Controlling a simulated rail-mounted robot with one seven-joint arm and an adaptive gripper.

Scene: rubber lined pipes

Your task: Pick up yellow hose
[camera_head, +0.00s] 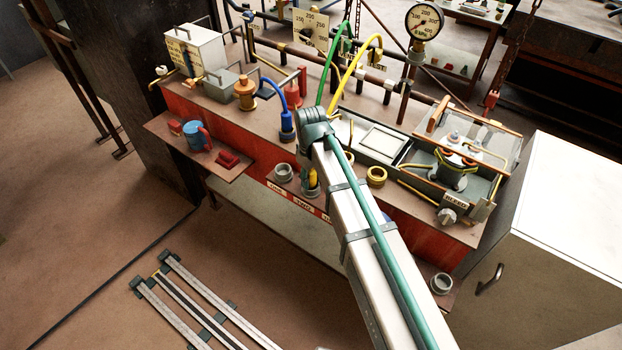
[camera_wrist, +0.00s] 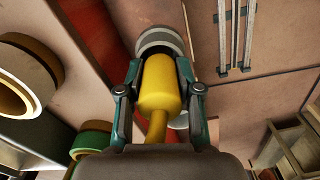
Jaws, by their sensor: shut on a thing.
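The yellow hose (camera_head: 356,64) arches above the bench in the head view, beside a green hose (camera_head: 333,62). Its lower end goes out of sight behind my arm. In the wrist view my gripper (camera_wrist: 160,70) is shut on a thick yellow hose end (camera_wrist: 160,84), with one teal finger on each side. A thinner yellow neck runs from it toward my palm. A grey ring (camera_wrist: 160,40) sits right at the far end of the yellow part; I cannot tell whether they touch. In the head view the yellow end (camera_head: 312,178) shows low beside my arm, at the bench front.
A blue hose fitting (camera_head: 287,122) stands left of my arm. A grey ring socket (camera_head: 283,172) and a yellow ring (camera_head: 376,176) flank it. A clear-lidded box (camera_head: 470,150) is at the right, and a pressure gauge (camera_head: 424,21) rises behind. The floor in front is mostly open.

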